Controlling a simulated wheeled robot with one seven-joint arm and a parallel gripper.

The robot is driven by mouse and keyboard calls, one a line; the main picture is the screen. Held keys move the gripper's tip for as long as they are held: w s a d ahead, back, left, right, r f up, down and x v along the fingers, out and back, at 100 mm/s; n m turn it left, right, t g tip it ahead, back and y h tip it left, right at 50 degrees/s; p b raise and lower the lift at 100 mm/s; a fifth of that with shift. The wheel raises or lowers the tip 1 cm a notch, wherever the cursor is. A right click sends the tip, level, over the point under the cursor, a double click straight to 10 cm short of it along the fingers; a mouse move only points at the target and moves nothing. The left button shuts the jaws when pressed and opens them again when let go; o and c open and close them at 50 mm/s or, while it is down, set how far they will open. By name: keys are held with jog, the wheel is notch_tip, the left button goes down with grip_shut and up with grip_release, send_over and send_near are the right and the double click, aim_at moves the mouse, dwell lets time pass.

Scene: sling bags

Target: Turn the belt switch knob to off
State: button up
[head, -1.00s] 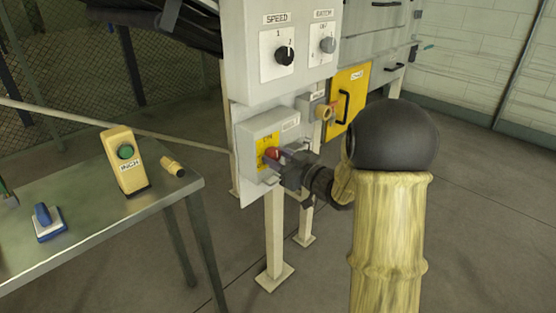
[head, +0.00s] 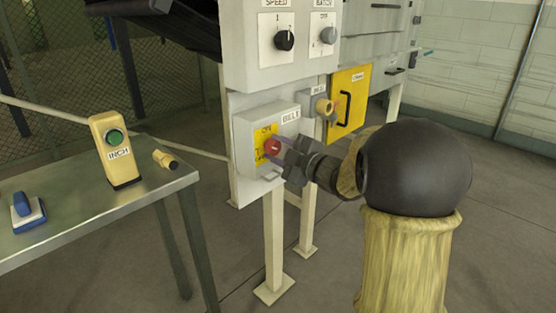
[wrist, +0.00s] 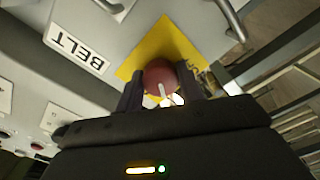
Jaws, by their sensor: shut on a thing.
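The red belt switch knob (head: 272,147) sits on a yellow plate (head: 260,133) on the grey box labelled BELT (head: 250,116). In the wrist view the knob (wrist: 160,75) is round and red with a white pointer mark, and the BELT label (wrist: 82,46) is beside it. My gripper (head: 281,153) reaches the knob from the right. In the wrist view my gripper (wrist: 162,90) has one dark finger on each side of the knob and is shut on it. The fingers hide the knob's sides, and the lettering on the plate is too small to read clearly.
A panel above holds the SPEED knob (head: 284,40) and a second grey knob (head: 328,36). A yellow door with a black handle (head: 345,105) is to the right. At left, a metal table (head: 90,215) bears the INCH button box (head: 118,150). Open floor lies below.

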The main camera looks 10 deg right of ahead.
jog(key=n+b, duration=0.2)
jog(key=n, duration=0.1)
jog(key=n+b, duration=0.1)
jog(key=b, duration=0.1)
jog(key=shift+f+n, duration=0.25)
jog(key=shift+n, duration=0.05)
jog(key=shift+r+n+b, duration=0.2)
jog(key=shift+n+b, duration=0.75)
jog(key=shift+n, duration=0.15)
jog(key=o, duration=1)
jog(key=shift+r, duration=0.1)
jog(key=p+v, duration=0.4)
jog(key=v, duration=1.3)
jog(key=shift+s, duration=0.2)
jog(key=shift+w, duration=0.15)
